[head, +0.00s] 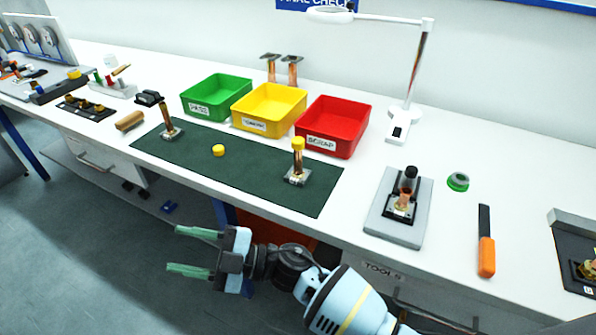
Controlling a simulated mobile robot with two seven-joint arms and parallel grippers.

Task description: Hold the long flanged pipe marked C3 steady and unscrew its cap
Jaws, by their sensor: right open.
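A copper-coloured pipe (297,163) with a square flange at its foot stands upright on the dark green mat (240,171). A yellow cap (298,143) sits on its top. Another flanged pipe (168,119) stands uncapped at the mat's left. A loose yellow cap (218,150) lies between them. I cannot read any C3 mark on either pipe. My right gripper (174,250) is open and empty, in front of and below the table edge, apart from the pipes. My left gripper is out of view.
Green (214,98), yellow (268,107) and red (334,127) bins stand behind the mat. Two flanged pipes (292,70) stand behind them. A lamp (406,120), a grey fixture (391,222) and an orange-handled tool (486,245) are at right. The mat's middle front is clear.

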